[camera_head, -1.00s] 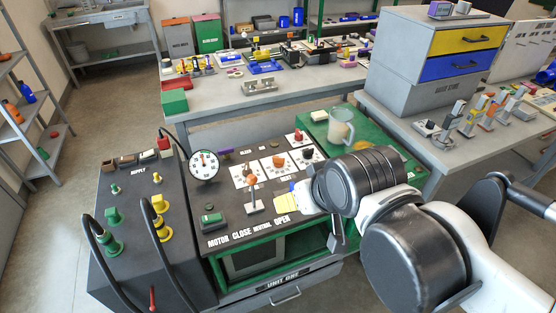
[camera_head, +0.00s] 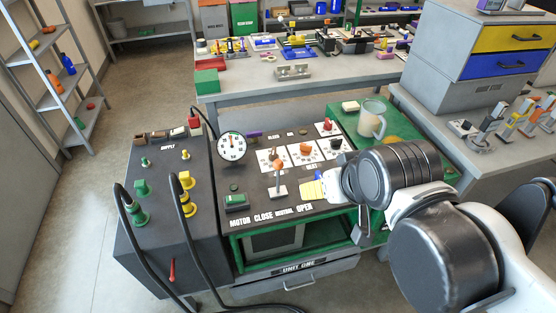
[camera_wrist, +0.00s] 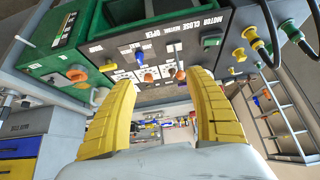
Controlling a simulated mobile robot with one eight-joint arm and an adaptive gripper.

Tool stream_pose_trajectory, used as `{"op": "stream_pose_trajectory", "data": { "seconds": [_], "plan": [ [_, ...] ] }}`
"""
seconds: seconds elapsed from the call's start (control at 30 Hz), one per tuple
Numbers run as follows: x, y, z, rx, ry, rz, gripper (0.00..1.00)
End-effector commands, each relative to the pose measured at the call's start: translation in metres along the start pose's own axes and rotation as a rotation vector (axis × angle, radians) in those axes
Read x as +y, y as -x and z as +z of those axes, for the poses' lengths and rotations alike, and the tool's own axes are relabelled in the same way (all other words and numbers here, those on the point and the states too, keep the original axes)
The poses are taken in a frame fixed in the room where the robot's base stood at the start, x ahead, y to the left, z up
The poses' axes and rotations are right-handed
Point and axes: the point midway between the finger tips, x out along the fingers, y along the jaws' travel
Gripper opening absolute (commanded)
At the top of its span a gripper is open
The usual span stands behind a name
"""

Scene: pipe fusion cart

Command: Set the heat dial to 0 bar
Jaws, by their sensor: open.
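Three dials on white cards stand on the dark cart top in the head view: a brownish one (camera_head: 273,154), an orange one (camera_head: 305,149) and a black one (camera_head: 335,144). The small labels and scale marks are too small to read, so I cannot tell which dial is heat or its setting.
A round gauge (camera_head: 231,146) stands left of the dials. Black hoses (camera_head: 182,225) loop over the cart's left side. A clear jug (camera_head: 370,118) stands on the green top at right. A drawer cabinet (camera_head: 468,60) is at right. Open floor lies left of the cart.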

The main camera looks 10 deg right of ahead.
Motion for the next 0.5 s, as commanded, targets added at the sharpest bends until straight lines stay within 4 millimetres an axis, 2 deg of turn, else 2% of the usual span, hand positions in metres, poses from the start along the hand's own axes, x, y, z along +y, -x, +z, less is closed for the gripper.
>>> {"op": "stream_pose_trajectory", "data": {
  "seconds": [0.17, 0.27, 0.37, 0.5],
  "plan": [
    [0.002, -0.002, -0.012, -0.009, -0.014, 0.006, 0.63],
    [0.005, -0.008, -0.036, -0.026, -0.044, 0.018, 0.63],
    [0.011, -0.023, -0.07, -0.052, -0.089, 0.039, 0.63],
    [0.021, -0.058, -0.115, -0.092, -0.158, 0.074, 0.63]
  ]
}}
